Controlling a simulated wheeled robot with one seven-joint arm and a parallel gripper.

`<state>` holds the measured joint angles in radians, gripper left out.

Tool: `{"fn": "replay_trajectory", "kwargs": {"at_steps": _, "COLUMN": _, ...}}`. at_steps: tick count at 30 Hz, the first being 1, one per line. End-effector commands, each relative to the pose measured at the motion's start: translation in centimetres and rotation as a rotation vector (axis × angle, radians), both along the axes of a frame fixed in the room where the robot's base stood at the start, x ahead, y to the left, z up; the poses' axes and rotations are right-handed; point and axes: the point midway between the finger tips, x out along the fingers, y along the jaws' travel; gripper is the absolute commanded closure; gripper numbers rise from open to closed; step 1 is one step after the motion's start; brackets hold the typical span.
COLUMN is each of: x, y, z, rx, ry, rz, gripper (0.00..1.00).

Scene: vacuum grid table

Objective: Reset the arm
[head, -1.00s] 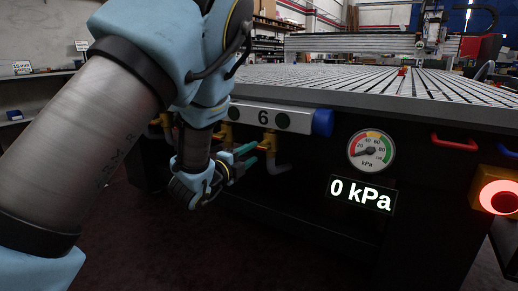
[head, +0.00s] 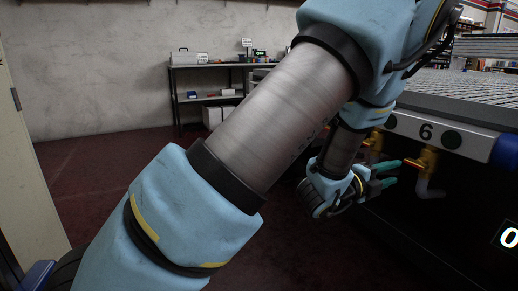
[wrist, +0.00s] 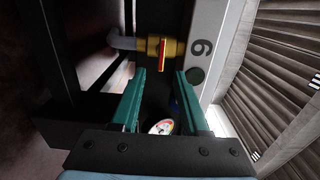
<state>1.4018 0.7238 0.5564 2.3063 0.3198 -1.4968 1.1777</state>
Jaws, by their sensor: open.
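My gripper (head: 386,174) is in front of the side of the vacuum table (head: 470,97), just left of a brass valve in the head view. In the wrist view my gripper (wrist: 158,100) shows two green fingers set apart, with nothing held between them. The brass valve (wrist: 165,48) with a red-orange handle lies beyond the fingertips, apart from them. My blue and grey arm crosses the middle of the head view and hides part of the table.
A panel marked 6 (head: 427,131) runs along the table edge, with a blue end cap (head: 504,152). A display (head: 510,236) is cut off at the right. A shelf (head: 205,97) stands by the back wall. The red floor (head: 90,180) at left is clear.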

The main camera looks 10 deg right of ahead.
Motion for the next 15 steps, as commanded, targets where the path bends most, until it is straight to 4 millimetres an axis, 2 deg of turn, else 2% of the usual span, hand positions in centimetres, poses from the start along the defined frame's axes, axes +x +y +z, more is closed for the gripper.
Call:
{"fn": "replay_trajectory", "kwargs": {"at_steps": 2, "x": 1.7, "y": 1.1, "z": -0.1, "rx": 0.012, "ry": 0.044, "rz": 0.052, "gripper": 0.55}}
{"fn": "replay_trajectory", "kwargs": {"at_steps": 5, "x": 5.6, "y": 3.9, "z": -0.7, "rx": 0.044, "ry": 0.170, "rz": 0.183, "gripper": 0.55}}
{"fn": "replay_trajectory", "kwargs": {"at_steps": 8, "x": 10.3, "y": 8.9, "z": -1.9, "rx": 0.074, "ry": 0.367, "rz": 0.378, "gripper": 0.55}}
{"fn": "replay_trajectory", "kwargs": {"at_steps": 10, "x": 13.1, "y": 13.2, "z": -2.8, "rx": 0.082, "ry": 0.528, "rz": 0.529, "gripper": 0.55}}
{"fn": "replay_trajectory", "kwargs": {"at_steps": 12, "x": 14.9, "y": 17.7, "z": -3.8, "rx": 0.079, "ry": 0.690, "rz": 0.680, "gripper": 0.55}}
{"fn": "replay_trajectory", "kwargs": {"at_steps": 14, "x": 15.8, "y": 21.6, "z": -4.5, "rx": 0.066, "ry": 0.827, "rz": 0.806, "gripper": 0.55}}
{"fn": "replay_trajectory", "kwargs": {"at_steps": 15, "x": 16.0, "y": 24.2, "z": -4.9, "rx": 0.053, "ry": 0.918, "rz": 0.889, "gripper": 0.55}}
